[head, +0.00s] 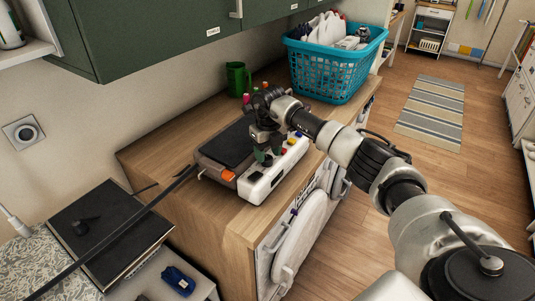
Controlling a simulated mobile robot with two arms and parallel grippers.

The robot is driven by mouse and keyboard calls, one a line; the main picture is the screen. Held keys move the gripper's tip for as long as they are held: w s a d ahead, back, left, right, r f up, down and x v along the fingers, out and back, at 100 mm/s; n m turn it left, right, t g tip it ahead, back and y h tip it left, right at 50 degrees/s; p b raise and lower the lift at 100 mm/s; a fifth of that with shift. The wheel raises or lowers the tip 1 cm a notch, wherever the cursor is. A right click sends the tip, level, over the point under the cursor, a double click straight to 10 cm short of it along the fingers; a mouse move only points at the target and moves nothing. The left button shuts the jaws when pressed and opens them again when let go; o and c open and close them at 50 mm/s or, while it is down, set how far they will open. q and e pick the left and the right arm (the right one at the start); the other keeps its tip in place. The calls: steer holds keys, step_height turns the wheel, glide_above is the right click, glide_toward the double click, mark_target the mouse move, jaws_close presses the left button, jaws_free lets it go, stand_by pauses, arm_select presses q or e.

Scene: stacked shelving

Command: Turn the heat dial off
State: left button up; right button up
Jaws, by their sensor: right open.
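A flat device (228,146) with a dark top lies on the wooden counter. A white control panel (254,186) runs along its front side, with small coloured controls, including red, yellow and blue ones, toward its far end. An orange part (228,175) sits at the device's near corner. My right gripper (264,158) points down over the middle of the panel. It is open, with green-tipped fingers at or just above the panel; contact cannot be told. The gripper hides part of the panel, and I cannot make out which control is the heat dial. My left gripper is out of view.
A teal basket (325,75) full of items and a green mug (237,79) stand farther back on the counter (190,213). Green cabinets (160,35) overhang it. A long dark bar (115,232) crosses the lower left. The floor at right is clear around a striped rug (432,112).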

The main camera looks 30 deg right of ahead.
steer(key=shift+f, duration=1.05)
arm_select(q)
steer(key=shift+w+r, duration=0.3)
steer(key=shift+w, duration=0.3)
arm_select(e)
steer(key=c, duration=0.6)
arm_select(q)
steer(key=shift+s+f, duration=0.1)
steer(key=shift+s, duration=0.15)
arm_select(e)
steer(key=shift+c, duration=0.2)
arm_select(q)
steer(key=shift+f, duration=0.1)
